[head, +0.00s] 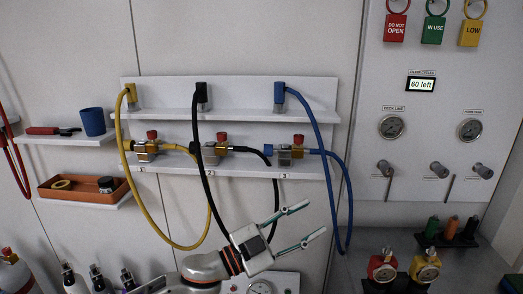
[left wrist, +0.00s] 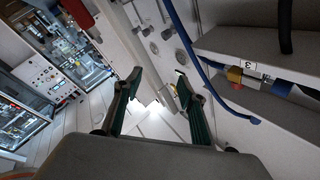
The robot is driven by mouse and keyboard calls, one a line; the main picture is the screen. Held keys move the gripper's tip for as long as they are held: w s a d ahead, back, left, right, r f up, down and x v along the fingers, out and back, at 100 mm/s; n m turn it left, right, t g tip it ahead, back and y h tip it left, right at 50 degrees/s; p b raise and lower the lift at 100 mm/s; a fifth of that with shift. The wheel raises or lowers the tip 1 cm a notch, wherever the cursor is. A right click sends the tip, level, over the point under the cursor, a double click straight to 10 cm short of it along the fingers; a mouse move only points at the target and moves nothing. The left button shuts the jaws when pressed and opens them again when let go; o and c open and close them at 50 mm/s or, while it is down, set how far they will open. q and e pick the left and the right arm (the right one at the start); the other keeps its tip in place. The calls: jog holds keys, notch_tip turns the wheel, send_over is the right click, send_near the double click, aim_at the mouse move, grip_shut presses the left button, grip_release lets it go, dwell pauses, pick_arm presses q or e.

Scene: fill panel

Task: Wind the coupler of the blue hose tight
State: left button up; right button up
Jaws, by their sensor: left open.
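The blue hose (head: 346,190) hangs in a loop from a blue fitting (head: 280,92) on the upper shelf to valve 3 (head: 290,152) on the lower shelf. Its blue coupler (head: 314,152) sits at the right side of that valve; how tight it is cannot be seen. My left gripper (head: 317,217) is open and empty, below the lower shelf and left of the hose loop, apart from the coupler. In the left wrist view its open fingers (left wrist: 160,76) have nothing between them, and the blue hose (left wrist: 192,52) passes to their right. My right gripper is not in view.
A yellow hose (head: 155,215) and a black hose (head: 213,205) hang left of the blue one; the black hose passes close to my left gripper. A gauge panel (head: 430,105) is at right. Red and yellow regulators (head: 382,268) stand below it.

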pick_arm(q)
notch_tip(320, 180, up, 2)
jog(key=d+r+m+g, duration=0.1)
jog(key=d+m+g, duration=0.2)
jog(key=m, duration=0.1)
jog(key=m+y, duration=0.1)
jog(key=y, duration=0.5)
send_near(268, 150)
jog(key=w+f, duration=0.1)
jog(key=shift+t, duration=0.4)
jog(key=p+x, duration=0.1)
jog(key=x, duration=0.6)
jog(key=shift+w+f+p, duration=0.15)
jog(key=shift+p, duration=0.2)
jog(key=shift+w+d+f, duration=0.2)
jog(key=shift+w+d, duration=0.15)
jog(key=shift+d, duration=0.05)
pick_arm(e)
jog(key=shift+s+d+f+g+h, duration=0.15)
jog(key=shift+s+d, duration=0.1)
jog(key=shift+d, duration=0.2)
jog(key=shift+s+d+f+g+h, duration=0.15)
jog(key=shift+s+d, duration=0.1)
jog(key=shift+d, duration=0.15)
pick_arm(q)
jog(key=c, duration=1.1)
